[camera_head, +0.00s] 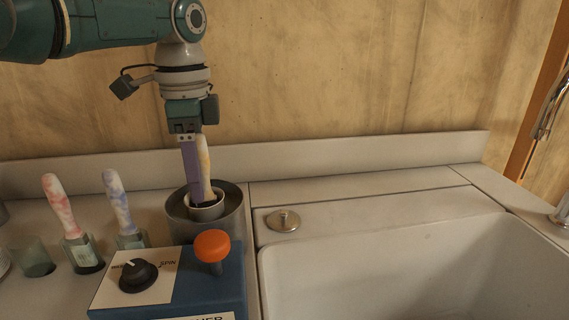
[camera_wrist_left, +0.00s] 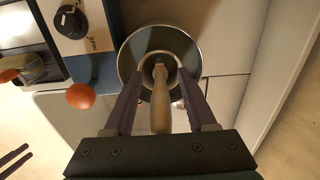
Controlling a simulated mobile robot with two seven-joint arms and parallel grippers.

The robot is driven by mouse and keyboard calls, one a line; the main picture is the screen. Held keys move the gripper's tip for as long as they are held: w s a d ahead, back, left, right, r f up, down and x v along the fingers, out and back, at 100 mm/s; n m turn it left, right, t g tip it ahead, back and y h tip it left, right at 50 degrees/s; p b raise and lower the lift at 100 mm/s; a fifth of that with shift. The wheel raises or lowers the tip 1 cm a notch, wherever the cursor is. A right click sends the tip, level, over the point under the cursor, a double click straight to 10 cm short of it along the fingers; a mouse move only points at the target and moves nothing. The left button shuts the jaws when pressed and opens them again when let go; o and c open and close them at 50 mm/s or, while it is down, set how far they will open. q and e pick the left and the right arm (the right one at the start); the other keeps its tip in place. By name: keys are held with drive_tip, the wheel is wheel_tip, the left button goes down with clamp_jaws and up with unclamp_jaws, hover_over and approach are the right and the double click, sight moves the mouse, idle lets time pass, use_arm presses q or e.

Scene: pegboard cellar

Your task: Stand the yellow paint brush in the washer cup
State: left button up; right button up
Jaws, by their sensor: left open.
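The yellow paint brush (camera_head: 206,152) stands handle up, slightly tilted, its lower end inside the small inner washer cup (camera_head: 209,213). The cup sits within a wider grey tub (camera_head: 178,226). My left gripper (camera_head: 196,165) is above the cup, its purple fingers down along the handle. In the left wrist view the brush handle (camera_wrist_left: 160,108) lies between the parted fingers (camera_wrist_left: 161,92), with a gap at each side. The brush's bristles are hidden in the cup. Two slim dark prongs at that view's lower left edge may be my right gripper (camera_wrist_left: 14,159); its jaws are unclear.
A blue washer box (camera_head: 232,275) with an orange knob (camera_head: 212,246) and a black dial (camera_head: 138,274) stands in front of the tub. A red-handled brush (camera_head: 60,205) and a blue-handled brush (camera_head: 118,201) stand at left. A white sink (camera_head: 400,265) is at right.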

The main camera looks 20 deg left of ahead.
use_arm(q)
wheel_tip(320, 180, up, 10)
drive_tip(key=shift+p, duration=0.35)
idle(0.4)
